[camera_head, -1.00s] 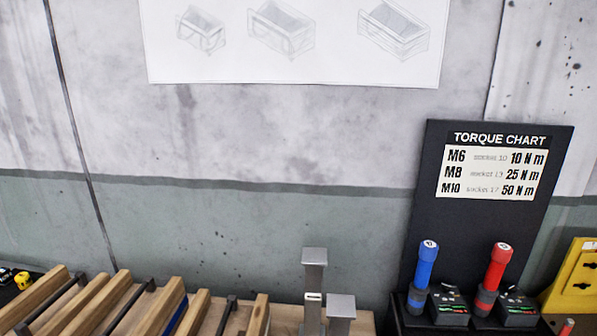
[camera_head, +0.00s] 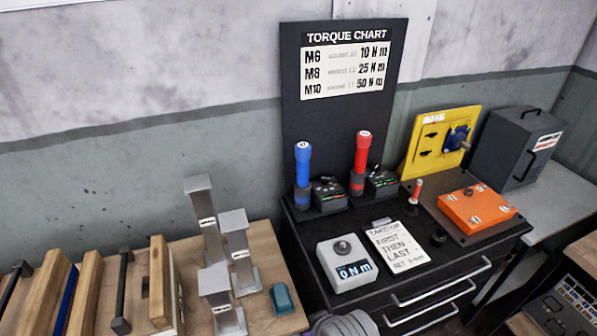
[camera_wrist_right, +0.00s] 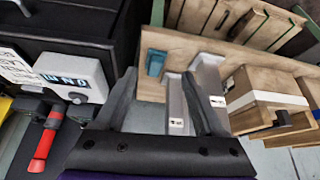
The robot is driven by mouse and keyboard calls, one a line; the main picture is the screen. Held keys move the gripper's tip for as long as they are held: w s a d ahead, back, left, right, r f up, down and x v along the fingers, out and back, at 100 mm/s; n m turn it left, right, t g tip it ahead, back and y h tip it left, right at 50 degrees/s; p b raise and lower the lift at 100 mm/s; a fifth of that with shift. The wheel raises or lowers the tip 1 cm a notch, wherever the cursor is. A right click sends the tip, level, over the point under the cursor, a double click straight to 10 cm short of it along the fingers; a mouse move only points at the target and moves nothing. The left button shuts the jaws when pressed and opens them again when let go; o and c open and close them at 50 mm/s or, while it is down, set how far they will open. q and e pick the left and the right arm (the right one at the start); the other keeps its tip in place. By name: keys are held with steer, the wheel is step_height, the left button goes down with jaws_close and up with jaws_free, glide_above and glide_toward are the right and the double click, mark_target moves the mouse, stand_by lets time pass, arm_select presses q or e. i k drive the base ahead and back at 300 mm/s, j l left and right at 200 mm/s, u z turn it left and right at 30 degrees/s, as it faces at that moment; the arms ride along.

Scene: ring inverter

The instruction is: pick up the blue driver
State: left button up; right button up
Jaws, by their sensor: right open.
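The blue driver (camera_head: 303,164) stands upright in its dark holder on the black cabinet, below the torque chart, in the head view. Its collar is dark and a number is on its cap. A red driver (camera_head: 361,160) stands upright to its right. My right gripper (camera_wrist_right: 158,74) is open in the wrist view, with nothing between its fingers. Grey metal posts and the wooden bench show beyond them. I cannot make out the blue driver there. My left gripper is not in view.
A torque tester (camera_head: 346,262) and a note card (camera_head: 397,246) sit in front of the drivers. Grey metal posts (camera_head: 206,220) stand on the wooden bench to the left. A yellow panel (camera_head: 440,145) and an orange plate (camera_head: 477,208) are to the right.

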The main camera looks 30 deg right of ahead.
mark_target(302, 149)
steer(key=l+z, duration=0.2)
steer(key=z, duration=1)
steer(key=i+l, duration=0.15)
steer(key=l, duration=0.25)
steer(key=i+l, duration=0.2)
steer(key=l, duration=0.15)
steer(key=i+l, duration=0.15)
steer(key=l, duration=0.25)
steer(key=i+l, duration=0.2)
steer(key=l, duration=0.15)
steer(key=u, duration=1.3)
steer(key=j+u, duration=0.35)
steer(key=i+j+u, duration=0.1)
steer(key=u, duration=0.3)
steer(key=j, duration=0.1)
